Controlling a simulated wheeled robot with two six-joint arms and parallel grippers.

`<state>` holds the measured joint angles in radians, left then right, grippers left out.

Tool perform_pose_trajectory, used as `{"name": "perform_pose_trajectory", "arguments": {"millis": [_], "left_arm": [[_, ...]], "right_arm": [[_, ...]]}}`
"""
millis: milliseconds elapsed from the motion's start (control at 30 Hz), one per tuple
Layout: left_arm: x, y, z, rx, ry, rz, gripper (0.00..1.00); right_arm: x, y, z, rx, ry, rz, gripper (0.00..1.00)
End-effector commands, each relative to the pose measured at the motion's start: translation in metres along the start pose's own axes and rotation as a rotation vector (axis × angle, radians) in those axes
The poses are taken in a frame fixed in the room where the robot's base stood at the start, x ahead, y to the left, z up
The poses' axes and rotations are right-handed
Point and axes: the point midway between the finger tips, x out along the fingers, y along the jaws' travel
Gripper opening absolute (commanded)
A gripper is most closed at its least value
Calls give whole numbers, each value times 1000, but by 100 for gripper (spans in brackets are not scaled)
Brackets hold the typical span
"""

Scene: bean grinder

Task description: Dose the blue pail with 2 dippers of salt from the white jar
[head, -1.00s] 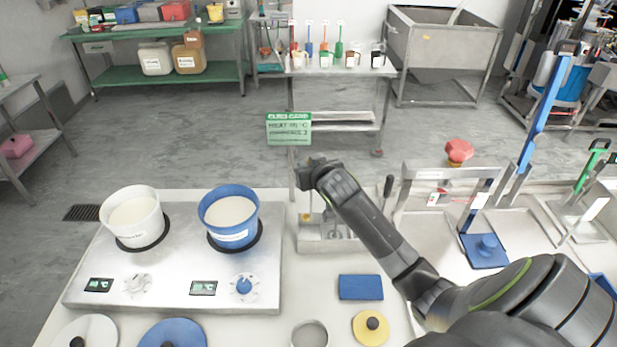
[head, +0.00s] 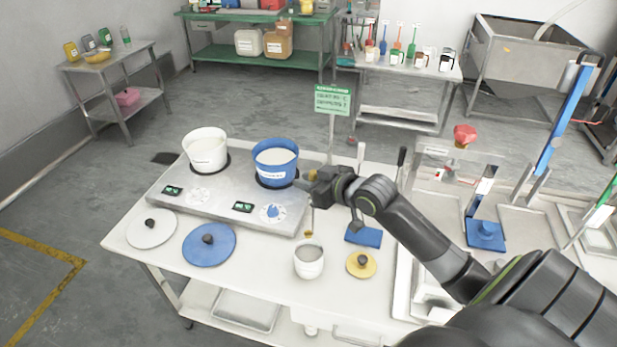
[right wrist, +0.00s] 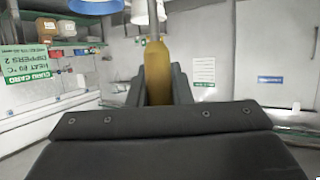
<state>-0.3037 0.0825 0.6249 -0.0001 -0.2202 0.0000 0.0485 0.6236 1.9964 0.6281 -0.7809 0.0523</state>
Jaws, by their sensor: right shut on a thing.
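The blue pail (head: 275,165) stands on the right plate of the steel heater, with pale contents inside. The white jar (head: 309,264) stands open on the table in front of it, to the right. My right gripper (head: 316,182) is shut on the yellow handle of a dipper, which also shows between the fingers in the right wrist view (right wrist: 157,75). The dipper (head: 309,222) hangs down, its low end just above the jar's mouth in the head view. I cannot tell whether it holds salt. My left gripper is not in view.
A white pail (head: 205,152) stands on the heater's left plate. White (head: 151,228), blue (head: 209,244) and yellow (head: 361,265) lids lie on the table. A green card (head: 333,100) stands behind the heater. A blue block (head: 363,235) lies right of the jar.

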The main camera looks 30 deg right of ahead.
Motion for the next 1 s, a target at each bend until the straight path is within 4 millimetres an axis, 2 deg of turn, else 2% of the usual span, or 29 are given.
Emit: {"name": "perform_pose_trajectory", "arguments": {"millis": [367,733,1000], "left_arm": [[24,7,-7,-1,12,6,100],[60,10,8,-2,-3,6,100],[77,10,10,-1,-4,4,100]], "right_arm": [[9,0,22,0,1,-2,0],[23,0,56,1,1,-1,0],[33,0,80,2,0,-1,0]]}}
